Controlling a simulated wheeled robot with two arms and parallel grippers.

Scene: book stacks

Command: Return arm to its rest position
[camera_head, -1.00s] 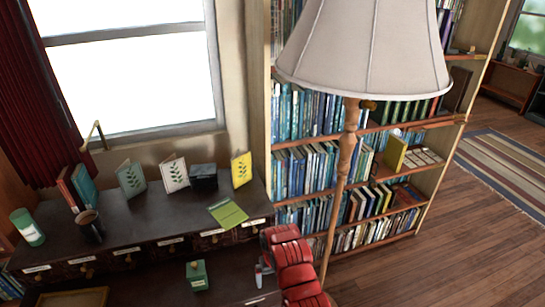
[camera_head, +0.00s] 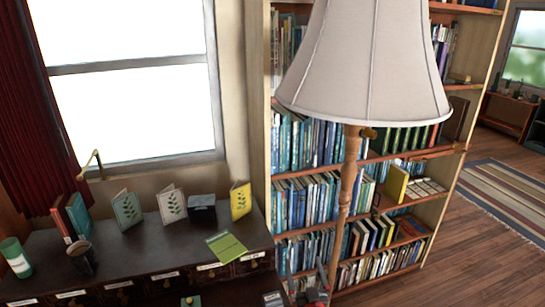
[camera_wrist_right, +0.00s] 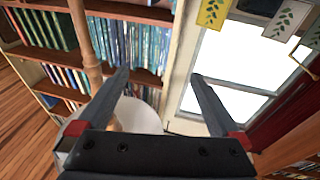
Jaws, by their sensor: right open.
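My right gripper (camera_head: 306,283) shows in part at the bottom edge of the head view, in front of the lamp pole's lower part. In the right wrist view my right gripper (camera_wrist_right: 161,74) has its two dark fingers spread wide, with nothing between them. Through the gap I see the bookshelf edge, the wall and the window (camera_wrist_right: 235,65). Most of my right arm is hidden below the head view. My left gripper is in neither view.
A floor lamp (camera_head: 365,60) stands close by; its pale shade also shows in the wrist view (camera_wrist_right: 140,117). A dark cabinet (camera_head: 130,255) holds cards, books, a mug and a green-white cylinder. A full bookshelf (camera_head: 440,195) stands behind the lamp. Open floor (camera_head: 480,260) lies right.

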